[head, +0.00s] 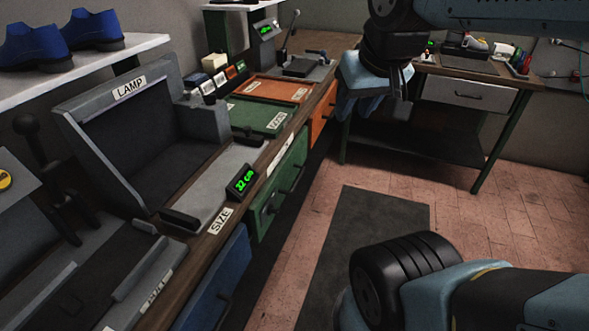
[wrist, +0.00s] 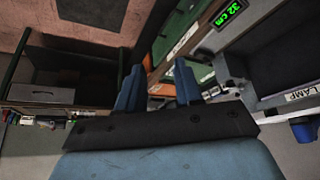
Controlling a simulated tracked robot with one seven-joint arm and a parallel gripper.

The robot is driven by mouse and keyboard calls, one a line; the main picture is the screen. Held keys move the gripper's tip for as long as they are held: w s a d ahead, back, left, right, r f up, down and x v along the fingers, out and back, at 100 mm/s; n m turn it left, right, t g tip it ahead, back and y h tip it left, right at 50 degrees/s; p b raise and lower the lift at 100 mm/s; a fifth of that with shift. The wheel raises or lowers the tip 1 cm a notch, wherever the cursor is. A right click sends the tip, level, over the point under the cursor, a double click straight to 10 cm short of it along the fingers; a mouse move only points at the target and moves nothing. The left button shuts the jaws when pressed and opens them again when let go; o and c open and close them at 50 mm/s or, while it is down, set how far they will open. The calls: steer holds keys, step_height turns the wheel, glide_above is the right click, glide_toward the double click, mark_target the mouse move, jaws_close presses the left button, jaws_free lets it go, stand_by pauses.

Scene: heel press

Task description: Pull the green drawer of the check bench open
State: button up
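The green drawer (head: 278,192) is in the front of the long bench at left in the head view, below a green mat (head: 257,117). Its front looks flush with the bench, and dark handles show on it. In the wrist view a green front (wrist: 178,22), seemingly this drawer, shows beyond the fingers at the top. My gripper (head: 354,108) hangs in the air over the aisle, right of the bench and apart from the drawer. In the wrist view its two blue fingers (wrist: 157,85) stand apart with nothing between them.
A blue drawer (head: 217,284) lies nearer and an orange drawer (head: 322,113) farther along the bench. A size display (head: 242,183) stands on the bench edge. A second table (head: 467,92) with a grey drawer is at the back. The floor mat (head: 375,225) is clear.

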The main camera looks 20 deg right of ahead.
steer(key=n+t+y, duration=0.4)
steer(key=n+y, duration=0.9)
steer(key=n, duration=1.6)
glide_toward(299, 177)
steer(key=x, duration=1)
steer(key=shift+w+f, duration=0.15)
steer(key=shift+f, duration=0.25)
jaws_close()
